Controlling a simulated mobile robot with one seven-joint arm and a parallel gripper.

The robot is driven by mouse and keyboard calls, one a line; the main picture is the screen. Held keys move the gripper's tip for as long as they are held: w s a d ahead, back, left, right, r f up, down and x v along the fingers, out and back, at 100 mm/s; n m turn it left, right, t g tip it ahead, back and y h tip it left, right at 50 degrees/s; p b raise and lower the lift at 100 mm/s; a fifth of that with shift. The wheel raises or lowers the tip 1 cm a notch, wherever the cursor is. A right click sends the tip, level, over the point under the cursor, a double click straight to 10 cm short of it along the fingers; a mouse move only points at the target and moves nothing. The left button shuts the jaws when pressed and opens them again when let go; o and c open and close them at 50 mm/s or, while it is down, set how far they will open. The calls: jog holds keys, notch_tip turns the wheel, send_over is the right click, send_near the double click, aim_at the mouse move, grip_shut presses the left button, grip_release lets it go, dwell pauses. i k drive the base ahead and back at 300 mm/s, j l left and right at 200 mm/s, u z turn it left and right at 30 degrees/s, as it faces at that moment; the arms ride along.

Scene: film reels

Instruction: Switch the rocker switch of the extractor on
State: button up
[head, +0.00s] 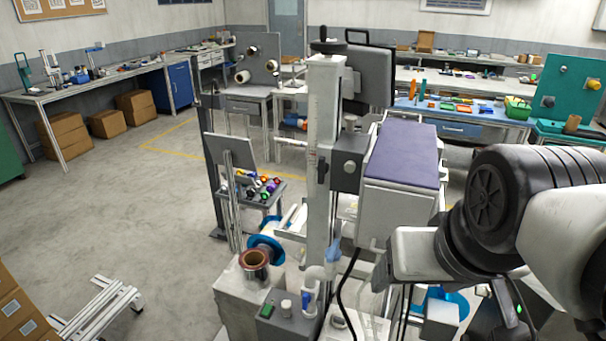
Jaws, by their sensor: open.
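I cannot single out the extractor or its rocker switch for certain. A grey control box with a green button (267,310) and a pale knob (287,307) sits at the bottom centre, at the foot of a tall machine column (322,160). My gripper (379,274) is at the end of my arm, right of the column and just below a grey cabinet with a purple top (404,155). It is open, and nothing shows between its fingers. The fingers are small and partly blend into the machine behind them.
Blue reels (267,248), a copper-coloured roll (255,262) and a black cable (346,290) crowd the machine's base. A small cart (262,192) with coloured items stands behind. Aluminium profiles (98,312) lie at lower left. The floor at left is mostly clear.

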aim_at(267, 309)
jog(key=u, duration=0.5)
jog(key=k+j+z, duration=0.1)
jog(key=j+u, duration=0.25)
jog(key=i+j+z, duration=0.25)
jog(key=j, duration=0.2)
